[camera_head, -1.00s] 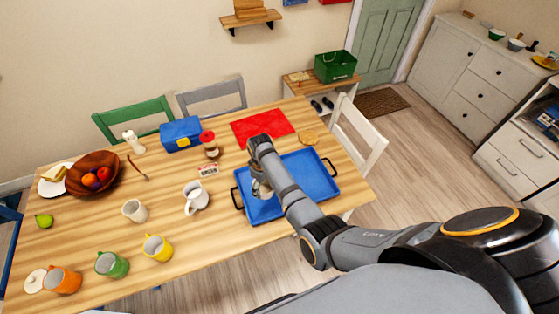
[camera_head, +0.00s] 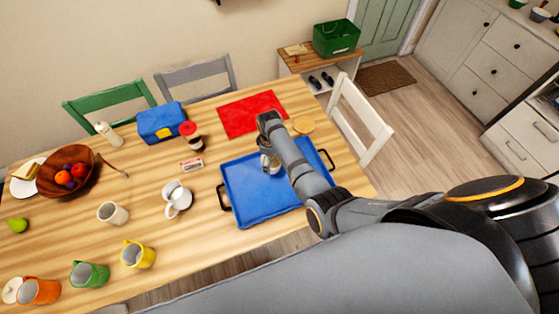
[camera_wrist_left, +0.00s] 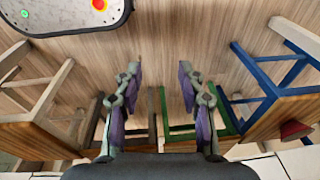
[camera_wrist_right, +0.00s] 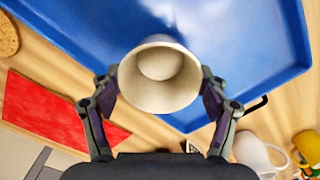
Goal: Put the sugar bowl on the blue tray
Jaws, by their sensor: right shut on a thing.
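The blue tray (camera_head: 247,201) lies at the right part of the wooden table, with dark handles. My right gripper (camera_head: 270,163) is over the tray's rear middle in the head view. In the right wrist view my right gripper (camera_wrist_right: 160,88) is shut on a cream round vessel, which looks like the sugar bowl (camera_wrist_right: 160,88). The tray (camera_wrist_right: 240,45) is beneath it; whether the bowl touches the tray I cannot tell. The arm partly hides the bowl (camera_head: 269,164) in the head view. My left gripper (camera_wrist_left: 160,80) is open and empty in the left wrist view, above the floor.
A red mat (camera_head: 252,113) and a round cork coaster (camera_head: 304,124) lie behind the tray. Left of it stand a white jug (camera_head: 176,199), a cream cup (camera_head: 113,213) and a yellow mug (camera_head: 138,254). A blue box (camera_head: 162,122) is farther back. The tray's front left is clear.

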